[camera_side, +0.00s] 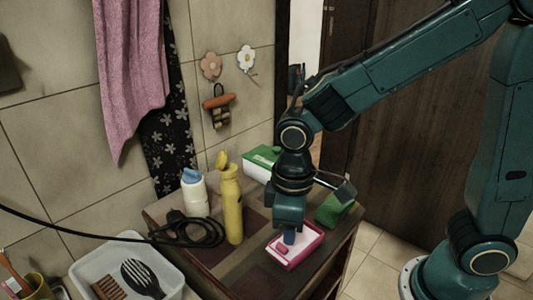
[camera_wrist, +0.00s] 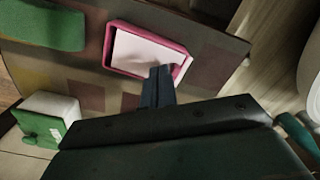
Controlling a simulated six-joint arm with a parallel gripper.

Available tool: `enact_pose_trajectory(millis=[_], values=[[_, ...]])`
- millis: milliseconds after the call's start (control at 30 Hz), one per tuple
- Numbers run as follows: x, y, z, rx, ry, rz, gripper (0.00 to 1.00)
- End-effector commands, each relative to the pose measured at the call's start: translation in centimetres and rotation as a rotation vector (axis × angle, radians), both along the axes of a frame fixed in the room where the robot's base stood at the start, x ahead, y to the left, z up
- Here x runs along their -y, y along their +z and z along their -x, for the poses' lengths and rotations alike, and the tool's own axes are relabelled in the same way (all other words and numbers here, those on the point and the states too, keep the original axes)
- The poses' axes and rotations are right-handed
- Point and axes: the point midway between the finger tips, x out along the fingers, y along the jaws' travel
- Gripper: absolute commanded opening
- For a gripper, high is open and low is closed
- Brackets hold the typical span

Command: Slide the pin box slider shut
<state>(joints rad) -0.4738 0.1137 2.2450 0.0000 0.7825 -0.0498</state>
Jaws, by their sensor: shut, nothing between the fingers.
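A pink-rimmed box (camera_side: 318,241) with a pale inner face sits near the front edge of the small table; I take it for the pin box. A small pink raised piece (camera_side: 281,248) shows at its left end in the side view. My gripper (camera_side: 289,238) points down at the box, its shut fingertips over the pale area beside that piece. In the wrist view the fingertips (camera_wrist: 161,72) overlap the near rim of the pink box (camera_wrist: 110,45). Whether they touch it, and how far the slider stands open, I cannot tell.
A green block (camera_side: 332,209) lies just behind the box. A white box with a green lid (camera_side: 262,157), a yellow bottle (camera_side: 232,205), a white bottle (camera_side: 195,195) and a coiled black cable (camera_side: 197,232) stand or lie on the table. A white basin (camera_side: 112,258) is at left.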

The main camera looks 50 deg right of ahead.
Motion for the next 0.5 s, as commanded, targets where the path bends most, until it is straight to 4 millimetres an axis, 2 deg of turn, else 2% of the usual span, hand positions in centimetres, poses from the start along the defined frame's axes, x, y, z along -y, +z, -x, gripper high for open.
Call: enact_pose_trajectory(millis=[500], values=[[0.01,-0.58,0.02,-0.002,0.0,0.001,0.0]])
